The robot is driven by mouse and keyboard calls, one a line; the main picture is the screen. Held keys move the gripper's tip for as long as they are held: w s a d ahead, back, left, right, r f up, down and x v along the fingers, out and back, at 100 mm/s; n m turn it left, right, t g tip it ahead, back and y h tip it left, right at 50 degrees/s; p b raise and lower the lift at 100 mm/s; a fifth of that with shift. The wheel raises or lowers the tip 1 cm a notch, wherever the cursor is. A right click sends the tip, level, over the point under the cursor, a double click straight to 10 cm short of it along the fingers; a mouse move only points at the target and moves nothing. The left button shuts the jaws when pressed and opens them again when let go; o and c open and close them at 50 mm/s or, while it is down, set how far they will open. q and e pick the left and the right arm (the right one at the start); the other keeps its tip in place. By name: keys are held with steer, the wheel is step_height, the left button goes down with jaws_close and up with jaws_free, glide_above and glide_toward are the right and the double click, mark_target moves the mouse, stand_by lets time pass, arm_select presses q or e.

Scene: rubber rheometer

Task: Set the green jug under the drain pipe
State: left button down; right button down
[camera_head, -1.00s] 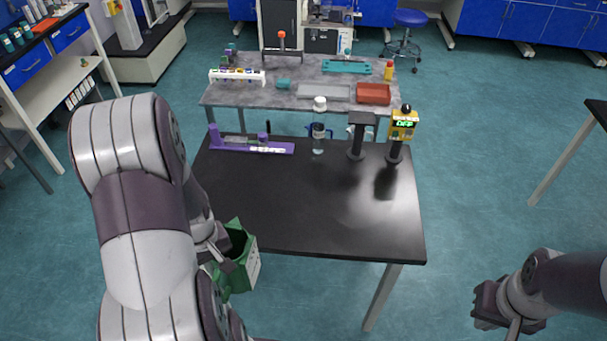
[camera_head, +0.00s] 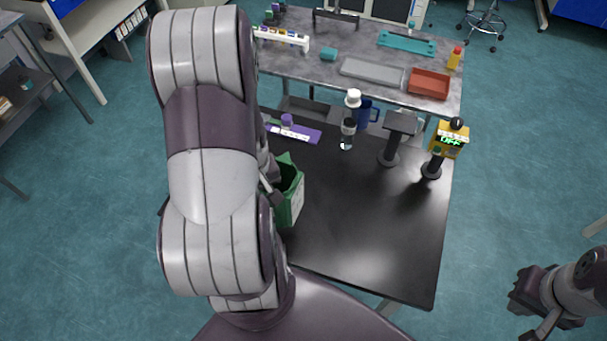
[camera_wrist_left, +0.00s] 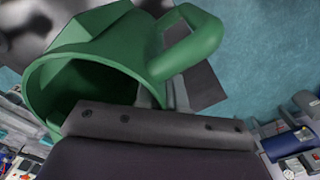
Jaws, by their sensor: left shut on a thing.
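The green jug (camera_head: 292,195) is at the left part of the black table, partly hidden by my left arm. I cannot tell whether it touches the tabletop. My left gripper (camera_head: 270,186) is mostly hidden behind the arm and is shut on the jug. In the left wrist view the jug (camera_wrist_left: 100,58) shows its open mouth and its handle, with the gripper (camera_wrist_left: 165,95) at the handle's lower end. My right gripper (camera_head: 540,312) is empty at the lower right, off the table; its finger gap is unclear. I cannot pick out a drain pipe with certainty.
The black table (camera_head: 370,235) is bare in front. At its back stand a purple rack (camera_head: 305,134), a clear bottle (camera_head: 347,132), a black flat-topped stand (camera_head: 398,125) and a yellow display unit (camera_head: 448,140). Behind is a grey table with a red tray (camera_head: 429,84).

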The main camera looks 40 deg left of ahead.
mark_target(290, 178)
arm_select(q)
steer(key=w+f, duration=0.2)
steer(key=w, duration=0.1)
steer(key=w+f+p, duration=0.1)
steer(key=w+f, duration=0.1)
steer(key=w, duration=0.2)
steer(key=w+f, duration=0.2)
steer(key=w, duration=0.1)
steer(key=shift+w+p, duration=0.25)
steer(key=shift+p, duration=0.1)
steer(key=f, duration=0.3)
steer(key=f+p, duration=0.1)
steer(key=shift+w+f, duration=0.35)
steer(key=shift+f, duration=0.05)
arm_select(e)
steer(key=r, duration=0.3)
steer(key=shift+s, duration=0.3)
arm_select(q)
steer(key=shift+d+f, duration=0.1)
steer(key=shift+f, duration=0.05)
arm_select(e)
steer(key=shift+s+f, duration=0.1)
steer(key=shift+f, duration=0.1)
arm_select(q)
steer(key=c, duration=1.2)
jaws_free()
steer(key=shift+s, duration=0.1)
steer(key=shift+c, duration=0.2)
